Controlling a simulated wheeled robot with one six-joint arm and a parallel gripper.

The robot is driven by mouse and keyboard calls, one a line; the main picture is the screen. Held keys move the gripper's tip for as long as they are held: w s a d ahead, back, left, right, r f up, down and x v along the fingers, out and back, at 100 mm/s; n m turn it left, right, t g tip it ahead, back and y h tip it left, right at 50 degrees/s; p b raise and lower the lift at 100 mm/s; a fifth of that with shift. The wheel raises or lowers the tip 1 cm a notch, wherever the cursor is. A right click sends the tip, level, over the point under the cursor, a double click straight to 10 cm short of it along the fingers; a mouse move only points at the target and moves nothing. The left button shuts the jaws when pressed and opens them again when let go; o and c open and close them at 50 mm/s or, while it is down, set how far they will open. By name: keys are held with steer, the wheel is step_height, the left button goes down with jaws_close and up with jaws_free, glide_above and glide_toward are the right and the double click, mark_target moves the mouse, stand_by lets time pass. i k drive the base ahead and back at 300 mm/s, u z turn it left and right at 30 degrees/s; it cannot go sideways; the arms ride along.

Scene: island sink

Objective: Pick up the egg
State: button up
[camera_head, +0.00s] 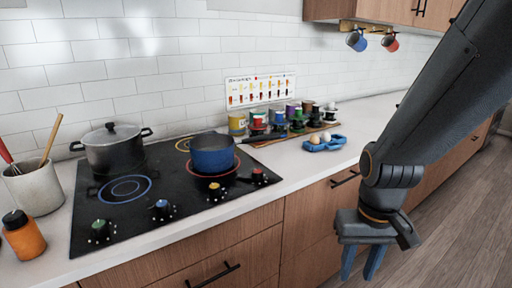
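A small blue holder (336,144) lies on the white counter, right of the stove. It holds what look like a white egg (315,139) and a brown egg (326,137); they are small in this view. My gripper (360,268) hangs in front of the counter, below its top and to the right of the holder. Its two blue fingers point down and stand apart, with nothing seen between them. It is well apart from the eggs.
A blue pot (213,156) and a lidded grey pot (112,150) stand on the black cooktop (136,215). Several cups and jars (278,122) crowd the counter behind the holder. Mugs (357,41) hang under the cabinet. The counter right of the holder (375,122) is clear.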

mark_target(315, 140)
steer(key=z, duration=1.5)
steer(key=i, duration=1.9)
steer(key=u, duration=2.75)
